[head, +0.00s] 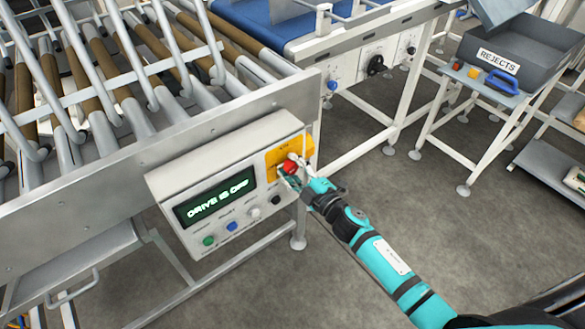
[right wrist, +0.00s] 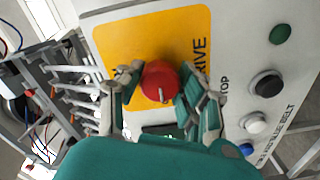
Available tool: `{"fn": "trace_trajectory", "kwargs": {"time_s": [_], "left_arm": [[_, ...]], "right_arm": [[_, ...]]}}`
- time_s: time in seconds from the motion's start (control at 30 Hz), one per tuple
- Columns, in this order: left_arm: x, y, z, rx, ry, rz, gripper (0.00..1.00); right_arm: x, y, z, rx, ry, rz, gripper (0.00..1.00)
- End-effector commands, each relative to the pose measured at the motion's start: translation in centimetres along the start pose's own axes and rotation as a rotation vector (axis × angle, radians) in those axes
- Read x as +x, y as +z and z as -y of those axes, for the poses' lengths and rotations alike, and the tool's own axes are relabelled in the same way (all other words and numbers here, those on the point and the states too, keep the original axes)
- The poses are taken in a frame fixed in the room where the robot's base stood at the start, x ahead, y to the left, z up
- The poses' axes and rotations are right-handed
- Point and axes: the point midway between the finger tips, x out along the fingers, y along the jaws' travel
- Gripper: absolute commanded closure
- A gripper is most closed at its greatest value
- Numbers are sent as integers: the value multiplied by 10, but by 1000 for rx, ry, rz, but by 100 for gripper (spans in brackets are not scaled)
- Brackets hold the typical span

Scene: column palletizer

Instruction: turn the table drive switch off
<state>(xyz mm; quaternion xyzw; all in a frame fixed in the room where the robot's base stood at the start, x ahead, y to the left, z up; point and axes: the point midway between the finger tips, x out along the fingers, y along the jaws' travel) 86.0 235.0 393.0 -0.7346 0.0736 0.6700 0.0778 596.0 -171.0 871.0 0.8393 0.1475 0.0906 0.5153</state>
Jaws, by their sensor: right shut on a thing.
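The table drive switch is a red knob (head: 290,168) on a yellow plate (head: 303,149) at the right end of the control box (head: 215,170). My right gripper (head: 291,172) is at the knob, and the right wrist view shows its fingers on both sides of the red knob (right wrist: 160,81), shut on it. The display (head: 215,197) on the box reads "DRIVE IS OFF". The fingers hide part of the knob and plate. My left gripper is not in view.
Green (head: 208,240), blue (head: 231,226), white (head: 254,213) and black (head: 275,200) buttons sit below the display. The roller table (head: 120,135) is behind the box. A grey rejects bin (head: 520,55) stands on a stand at the upper right. The floor (head: 400,210) to the right is open.

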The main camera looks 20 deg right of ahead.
Motion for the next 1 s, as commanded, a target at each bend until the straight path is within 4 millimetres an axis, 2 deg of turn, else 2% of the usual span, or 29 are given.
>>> {"fn": "trace_trajectory", "kwargs": {"time_s": [0.6,0.63,0.8,1.0], "left_arm": [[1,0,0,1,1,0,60],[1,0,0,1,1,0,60],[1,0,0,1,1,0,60],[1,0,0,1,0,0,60]], "right_arm": [[0,0,1,-39,-3,1,96],[0,0,1,-39,-3,1,60],[0,0,1,-38,-2,0,39],[0,0,0,-37,-1,0,39]]}}
